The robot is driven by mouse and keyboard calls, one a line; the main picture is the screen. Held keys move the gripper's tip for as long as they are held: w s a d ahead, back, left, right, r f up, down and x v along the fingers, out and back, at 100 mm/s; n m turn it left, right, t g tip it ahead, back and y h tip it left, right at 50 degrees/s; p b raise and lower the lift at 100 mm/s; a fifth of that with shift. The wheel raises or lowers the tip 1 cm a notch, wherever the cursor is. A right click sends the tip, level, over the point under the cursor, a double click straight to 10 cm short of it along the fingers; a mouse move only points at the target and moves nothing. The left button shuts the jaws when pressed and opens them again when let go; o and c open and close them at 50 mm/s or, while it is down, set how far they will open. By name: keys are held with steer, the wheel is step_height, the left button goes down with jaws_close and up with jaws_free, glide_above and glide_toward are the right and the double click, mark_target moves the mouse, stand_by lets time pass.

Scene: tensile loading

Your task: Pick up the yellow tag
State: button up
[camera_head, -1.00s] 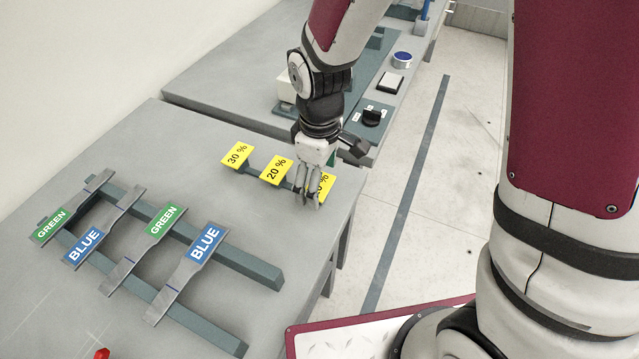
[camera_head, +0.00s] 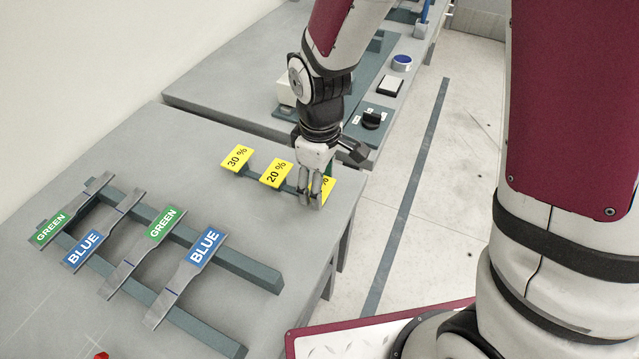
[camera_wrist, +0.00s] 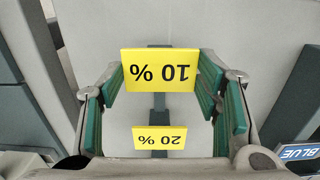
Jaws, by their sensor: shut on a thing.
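Three yellow tags are in a row on the near table. The "30 %" tag (camera_head: 236,157) is farthest left and the "20 %" tag (camera_head: 276,173) is in the middle. The "10 %" tag (camera_head: 329,187) is at the right end, partly hidden by my fingers. My gripper (camera_head: 314,196) is over that end. In the wrist view, my gripper (camera_wrist: 160,82) is shut on the "10 %" tag (camera_wrist: 160,70), with green pads at its left and right edges. The "20 %" tag (camera_wrist: 159,138) shows below it, clear of the fingers. I cannot tell whether the held tag is lifted.
A dark bar (camera_head: 254,173) runs under the tags. To the left, grey strips with green labels (camera_head: 165,224) and blue labels (camera_head: 206,246) lie across two bars (camera_head: 220,254). A second table (camera_head: 215,80) with devices stands behind. The table's right edge is close to my gripper.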

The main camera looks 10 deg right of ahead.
steer(key=shift+r, duration=0.15)
step_height(320, 180, up, 4)
steer(key=shift+w+f, duration=0.1)
steer(key=shift+f, duration=0.1)
steer(key=s+a+r+p, duration=0.2)
steer(key=s+p, duration=0.1)
steer(key=s, duration=1)
steer(key=shift+s, duration=0.25)
steer(key=shift+s+a+r+p, duration=0.15)
steer(key=shift+a+p, duration=0.05)
steer(key=shift+p, duration=0.9)
